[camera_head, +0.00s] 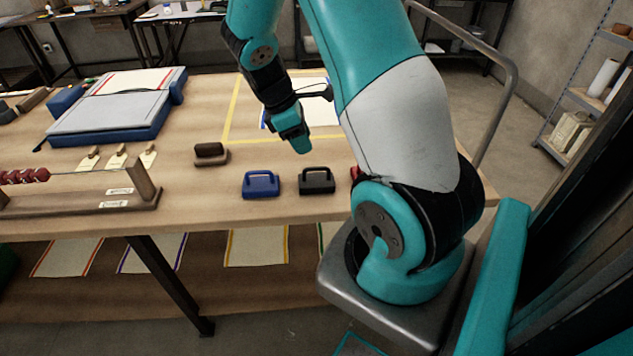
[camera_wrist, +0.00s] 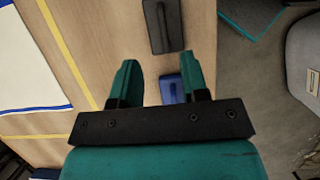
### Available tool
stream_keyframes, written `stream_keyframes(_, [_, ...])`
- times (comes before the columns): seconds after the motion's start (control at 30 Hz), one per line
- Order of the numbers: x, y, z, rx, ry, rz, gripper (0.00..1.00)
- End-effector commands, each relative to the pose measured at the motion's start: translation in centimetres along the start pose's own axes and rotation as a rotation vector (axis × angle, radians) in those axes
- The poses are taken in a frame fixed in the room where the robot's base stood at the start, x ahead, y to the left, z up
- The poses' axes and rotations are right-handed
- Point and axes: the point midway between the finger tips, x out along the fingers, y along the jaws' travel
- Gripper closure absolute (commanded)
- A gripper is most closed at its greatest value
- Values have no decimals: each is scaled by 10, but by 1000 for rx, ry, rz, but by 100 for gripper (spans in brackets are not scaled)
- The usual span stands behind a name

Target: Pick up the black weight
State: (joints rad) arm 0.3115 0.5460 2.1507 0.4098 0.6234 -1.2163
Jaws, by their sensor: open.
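The black weight (camera_head: 317,186), a flat block with a raised handle, lies on the table near its front edge. In the wrist view the black weight (camera_wrist: 160,26) is beyond my fingertips, its top end cut off by the frame. My gripper (camera_head: 298,147) hangs above the table, behind the weight in the head view. In the wrist view my gripper (camera_wrist: 158,57) has its two teal fingers spread apart with nothing held between them.
A blue weight (camera_head: 261,186) lies left of the black one; it also shows below between my fingers in the wrist view (camera_wrist: 172,90). A brown block (camera_head: 210,154) sits farther left. A red object (camera_head: 354,173) is mostly hidden by my arm. A blue-edged cloth (camera_wrist: 28,62) lies behind.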

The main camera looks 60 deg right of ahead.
Motion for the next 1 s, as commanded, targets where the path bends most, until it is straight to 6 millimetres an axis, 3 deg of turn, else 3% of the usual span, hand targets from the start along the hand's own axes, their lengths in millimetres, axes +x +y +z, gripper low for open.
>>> stream_keyframes(0.13, [28, -1, 0, -1, -2, -4, 59])
stream_keyframes(0.37, [45, -1, 0, 0, 0, -1, 59])
stream_keyframes(0.67, [88, -5, -3, 0, -1, -3, 59])
stream_keyframes(0.97, [94, -4, -3, 0, 1, 1, 59])
stream_keyframes(1.0, [94, -4, -3, 0, 1, 1, 64])
